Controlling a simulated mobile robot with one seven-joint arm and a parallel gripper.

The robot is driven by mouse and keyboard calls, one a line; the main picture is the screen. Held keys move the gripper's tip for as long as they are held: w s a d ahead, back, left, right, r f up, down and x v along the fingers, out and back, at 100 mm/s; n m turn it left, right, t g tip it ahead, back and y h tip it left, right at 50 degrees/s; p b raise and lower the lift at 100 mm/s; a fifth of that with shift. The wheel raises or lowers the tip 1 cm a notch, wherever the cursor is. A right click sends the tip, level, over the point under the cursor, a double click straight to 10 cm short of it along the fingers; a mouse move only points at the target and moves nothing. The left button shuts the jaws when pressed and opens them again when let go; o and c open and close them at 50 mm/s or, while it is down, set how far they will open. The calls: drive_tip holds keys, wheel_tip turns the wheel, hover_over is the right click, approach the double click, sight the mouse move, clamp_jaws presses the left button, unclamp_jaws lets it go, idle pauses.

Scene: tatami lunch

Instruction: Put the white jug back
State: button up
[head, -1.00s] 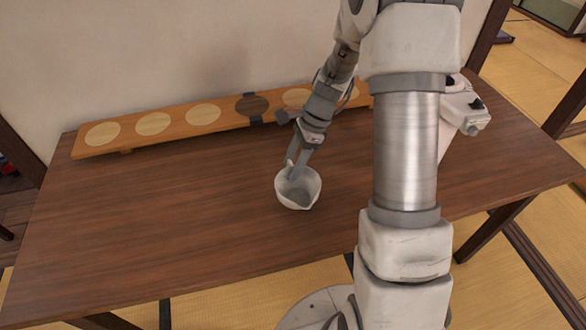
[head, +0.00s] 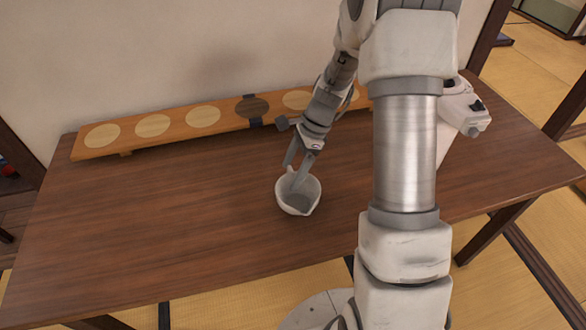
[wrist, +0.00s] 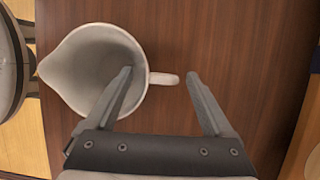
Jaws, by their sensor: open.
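The white jug (head: 298,207) stands upright on the dark wooden table, right of its middle; its inside looks empty. In the wrist view the jug (wrist: 70,72) has its spout to the left and its handle (wrist: 166,79) to the right. My gripper (head: 294,176) is at the handle side of the jug, pointing down, with its fingers apart. In the wrist view my gripper (wrist: 158,74) has its left finger over the jug's mouth and its right finger beyond the handle. The handle lies between the fingertips. Whether either finger touches the jug cannot be told.
A long low wooden board (head: 178,123) with several pale round spots and one dark round spot (head: 252,106) stands at the table's back, along the wall. The table (head: 150,220) is clear to the left and in front. My arm hides part of the right side.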

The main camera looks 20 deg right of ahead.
drive_tip(key=s+p+v, duration=0.1)
drive_tip(key=p+v, duration=0.2)
drive_tip(key=v, duration=0.9)
drive_tip(key=s+a+r+n+t+h, duration=0.1)
drive_tip(key=s+a+r+n, duration=0.1)
drive_tip(key=s+r+n, duration=0.3)
drive_tip(key=s+a+r+n+t+h, duration=0.1)
drive_tip(key=s+a+r+n, duration=0.15)
drive_tip(key=r, duration=0.35)
drive_tip(key=s+r+n+t+h, duration=0.2)
drive_tip(key=s+r+n+t, duration=0.3)
drive_tip(key=s+n, duration=0.75)
wheel_tip(320, 180, up, 10)
drive_tip(key=m+p, duration=0.1)
drive_tip(key=p, duration=0.8)
drive_tip(key=shift+a+f+m+g, duration=0.2)
drive_tip(key=shift+a+m+g, duration=0.1)
drive_tip(key=shift+m+g, duration=0.1)
